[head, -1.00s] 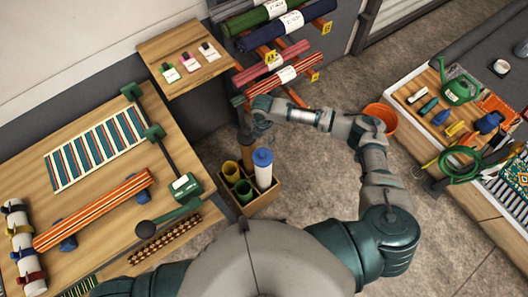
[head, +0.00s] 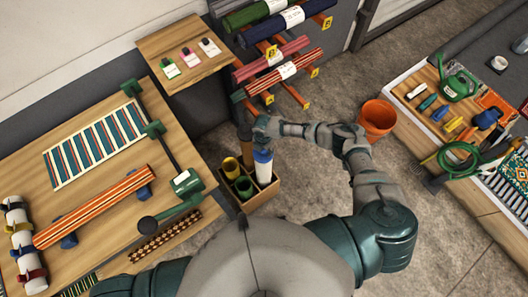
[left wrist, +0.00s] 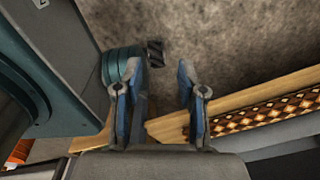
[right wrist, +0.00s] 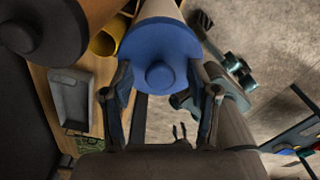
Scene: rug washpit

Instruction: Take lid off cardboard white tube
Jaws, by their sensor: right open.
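The white cardboard tube (head: 263,174) stands upright in a wooden crate in the head view. Its blue lid (head: 263,156) is on its top end, partly covered by my right gripper (head: 262,136). In the right wrist view the round blue lid (right wrist: 160,38) with its small centre knob fills the space ahead of my right gripper (right wrist: 164,70). The two open fingers are on either side of the lid's near edge; I cannot tell whether they touch it. My left gripper (left wrist: 158,72) is open and empty in the left wrist view, and hidden in the head view.
The crate (head: 264,197) also holds yellow (head: 231,167) and green (head: 244,187) tubes and a brown, dark-topped one (head: 244,130) close to my right gripper. A rack of rolled rugs (head: 284,66) is behind. An orange bucket (head: 378,118) stands right on open floor.

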